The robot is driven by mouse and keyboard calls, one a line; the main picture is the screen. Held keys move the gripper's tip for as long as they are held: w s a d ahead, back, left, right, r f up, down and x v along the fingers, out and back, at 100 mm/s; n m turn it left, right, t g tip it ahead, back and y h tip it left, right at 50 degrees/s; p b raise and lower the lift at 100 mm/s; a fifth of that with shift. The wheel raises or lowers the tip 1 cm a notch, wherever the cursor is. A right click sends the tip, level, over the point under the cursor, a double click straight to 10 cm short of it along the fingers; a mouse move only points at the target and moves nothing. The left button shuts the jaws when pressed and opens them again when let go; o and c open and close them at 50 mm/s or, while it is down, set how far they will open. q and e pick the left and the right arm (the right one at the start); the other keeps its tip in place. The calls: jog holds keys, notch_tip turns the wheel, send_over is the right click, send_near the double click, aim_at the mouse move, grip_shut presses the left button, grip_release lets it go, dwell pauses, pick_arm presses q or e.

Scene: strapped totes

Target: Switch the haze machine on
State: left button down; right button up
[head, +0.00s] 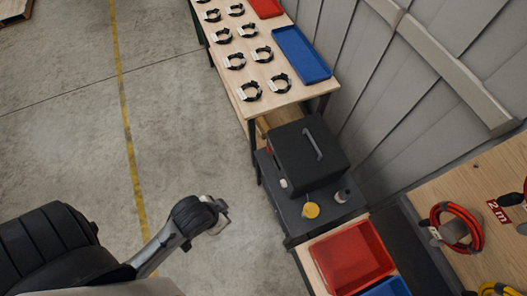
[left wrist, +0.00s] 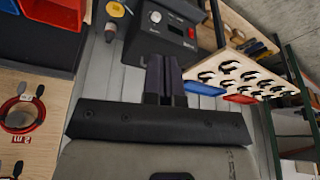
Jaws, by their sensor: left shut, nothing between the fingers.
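The haze machine (head: 306,152) appears to be the black box with a grey top handle, standing on a low dark stand. In the left wrist view its dark face (left wrist: 165,40) is at the top, tilted, with a small red spot (left wrist: 191,32) that may be a switch and a pale round part (left wrist: 156,17). Whether it is on cannot be told. My left gripper (head: 224,214) is shut and empty, left of the stand and apart from the machine. Its fingers (left wrist: 165,72) also show in the left wrist view, overlapping the machine's lower edge. My right gripper is out of view.
A yellow-topped item (head: 310,210) and a small dark bottle (head: 342,195) stand before the machine. A table with several black straps and a blue tray (head: 301,55) is behind. A red bin (head: 351,258) is nearer.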

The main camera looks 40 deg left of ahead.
aim_at(268, 150)
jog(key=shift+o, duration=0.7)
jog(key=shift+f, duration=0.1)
pick_arm(q)
jog(key=w+a+f+n+t+h+b, duration=0.1)
jog(key=w+a+f+h+b, duration=0.1)
jog(key=w+f+b, duration=0.55)
jog(key=w+a+f+n+h+b, duration=0.2)
jog(key=f+b, duration=0.9)
jog(key=f, duration=0.2)
jog(key=w+a+f+n+t+h+b, duration=0.1)
jog(key=w+f+b, duration=0.3)
jog(key=f+b, duration=0.6)
jog(key=w+a+f+n+t+h+b, duration=0.1)
jog(key=w+a+f+n+t+b, duration=0.3)
jog(key=w+a+f+b, duration=0.3)
jog(key=w+a+f+n+t+h+b, duration=0.1)
jog(key=w+a+f+n+t+b, duration=0.4)
jog(key=a+b, duration=0.6)
notch_tip(268, 150, down, 3)
jog(key=w+n+b, duration=0.1)
jog(key=w+b, duration=0.1)
jog(key=b, duration=0.4)
jog(key=shift+w+a, duration=0.2)
jog(key=shift+a, duration=0.15)
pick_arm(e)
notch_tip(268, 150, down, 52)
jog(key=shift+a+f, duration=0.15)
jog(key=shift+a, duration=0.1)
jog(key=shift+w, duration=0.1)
